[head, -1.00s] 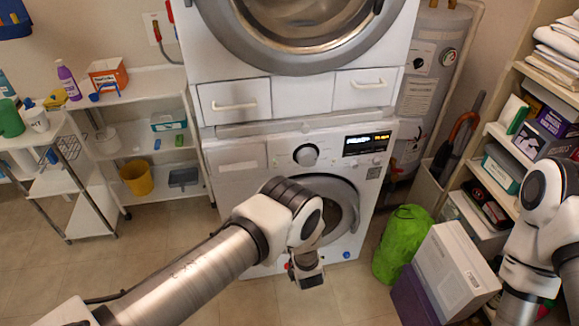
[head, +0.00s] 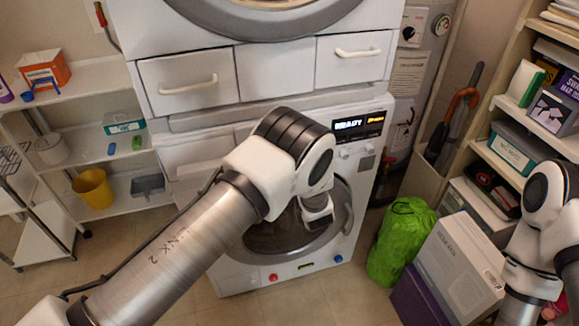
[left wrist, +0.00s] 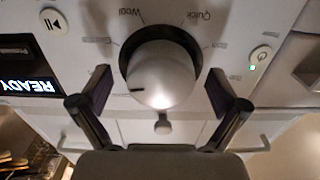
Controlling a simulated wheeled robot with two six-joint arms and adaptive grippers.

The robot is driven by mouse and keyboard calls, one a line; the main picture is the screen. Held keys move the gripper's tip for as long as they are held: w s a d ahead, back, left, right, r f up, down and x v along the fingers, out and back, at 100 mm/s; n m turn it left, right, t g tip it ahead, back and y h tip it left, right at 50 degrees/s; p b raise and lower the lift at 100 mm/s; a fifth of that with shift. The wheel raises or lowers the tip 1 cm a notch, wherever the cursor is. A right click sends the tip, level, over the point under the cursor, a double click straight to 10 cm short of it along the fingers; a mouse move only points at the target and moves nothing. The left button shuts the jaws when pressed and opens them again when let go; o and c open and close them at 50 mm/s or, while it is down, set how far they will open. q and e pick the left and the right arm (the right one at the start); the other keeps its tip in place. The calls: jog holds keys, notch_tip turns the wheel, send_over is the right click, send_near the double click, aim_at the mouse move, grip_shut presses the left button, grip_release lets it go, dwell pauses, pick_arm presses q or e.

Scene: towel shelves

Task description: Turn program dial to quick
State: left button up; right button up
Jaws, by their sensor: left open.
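The program dial (left wrist: 162,75) is a round silver knob in the middle of the left wrist view; in the head view my left arm hides it. A dark mark on the dial's face points to the left in the wrist view. The Quick label (left wrist: 197,17) is above and right of the dial there, and the Wool label (left wrist: 131,15) is above and left. My left gripper (left wrist: 160,90) is open, one finger on each side of the dial, with visible gaps between fingers and knob. My right gripper is out of view.
The washer's lit display (head: 358,124) reads READY beside the dial. A small power button (left wrist: 260,57) and a play/pause button (left wrist: 53,20) flank the dial. A drawer unit (head: 278,72) sits above the panel. A green bag (head: 401,240) and a white box (head: 456,268) stand at the right.

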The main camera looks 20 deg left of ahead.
pick_arm(q)
jog(key=shift+r, duration=0.2)
jog(key=c, duration=1.2)
jog(key=shift+o, duration=0.2)
jog(key=m+b, duration=0.1)
jog(key=m, duration=0.7)
jog(key=m+b, duration=0.1)
jog(key=m, duration=0.7)
jog(key=m+b, duration=0.2)
jog(key=m, duration=0.5)
jog(key=shift+a+r+m, duration=0.2)
jog(key=shift+r+m, duration=0.05)
jog(key=shift+m, duration=0.15)
jog(key=shift+s, duration=0.1)
